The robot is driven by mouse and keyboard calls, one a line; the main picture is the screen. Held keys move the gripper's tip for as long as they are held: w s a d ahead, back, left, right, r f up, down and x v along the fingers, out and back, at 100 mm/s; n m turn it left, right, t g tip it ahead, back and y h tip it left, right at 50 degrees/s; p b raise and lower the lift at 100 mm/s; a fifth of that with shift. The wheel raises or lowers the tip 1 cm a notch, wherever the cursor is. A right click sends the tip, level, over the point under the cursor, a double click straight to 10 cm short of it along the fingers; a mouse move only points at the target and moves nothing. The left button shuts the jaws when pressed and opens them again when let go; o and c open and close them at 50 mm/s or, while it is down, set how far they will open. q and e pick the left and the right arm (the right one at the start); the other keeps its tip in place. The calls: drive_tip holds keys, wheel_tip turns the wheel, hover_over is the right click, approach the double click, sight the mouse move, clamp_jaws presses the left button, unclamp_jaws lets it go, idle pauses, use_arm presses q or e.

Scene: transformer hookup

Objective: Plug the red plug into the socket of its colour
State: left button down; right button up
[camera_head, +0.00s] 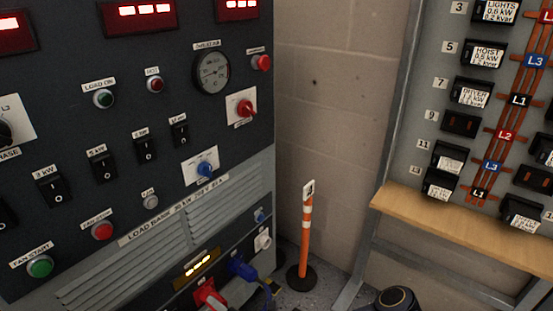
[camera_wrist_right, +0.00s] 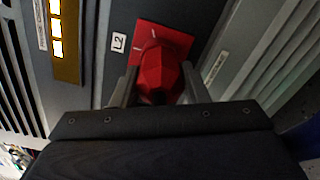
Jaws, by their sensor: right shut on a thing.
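The red plug (camera_wrist_right: 160,72) is between the two fingers of my right gripper (camera_wrist_right: 156,88) in the right wrist view, and the gripper is shut on it. The plug is in front of the red socket plate (camera_wrist_right: 177,38), beside a white L2 label. Its front end overlaps the plate, and I cannot tell how deep it sits. In the head view, red parts of the plug and socket (camera_head: 209,294) show low on the dark cabinet at the bottom edge. The right gripper is not clear there. My left gripper is not in view.
A blue plug (camera_head: 241,268) is at the cabinet's lower right, with a white socket (camera_head: 262,240) above it. An amber display (camera_head: 197,268) is beside the red socket. An orange post (camera_head: 305,235) stands on the floor. A wooden shelf (camera_head: 460,222) and breaker board are at right.

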drive_tip(key=shift+w+a+r+m, duration=0.2)
drive_tip(key=shift+a+r+m, duration=0.1)
drive_tip(key=shift+r, duration=0.05)
drive_tip(key=o, duration=1.4)
drive_tip(key=shift+s+d+p, duration=0.4)
drive_tip(key=shift+s+p, duration=0.05)
drive_tip(key=shift+p, duration=0.05)
drive_tip(key=shift+s+d, duration=0.25)
drive_tip(key=shift+d, duration=0.05)
drive_tip(key=shift+f+p+v, duration=0.2)
drive_tip(key=shift+p+v, duration=0.45)
drive_tip(key=shift+v, duration=0.9)
drive_tip(key=shift+w, duration=0.1)
drive_tip(key=shift+d, duration=0.15)
drive_tip(key=p+v, duration=0.2)
drive_tip(key=v, duration=0.5)
drive_tip(key=shift+s+d, duration=0.25)
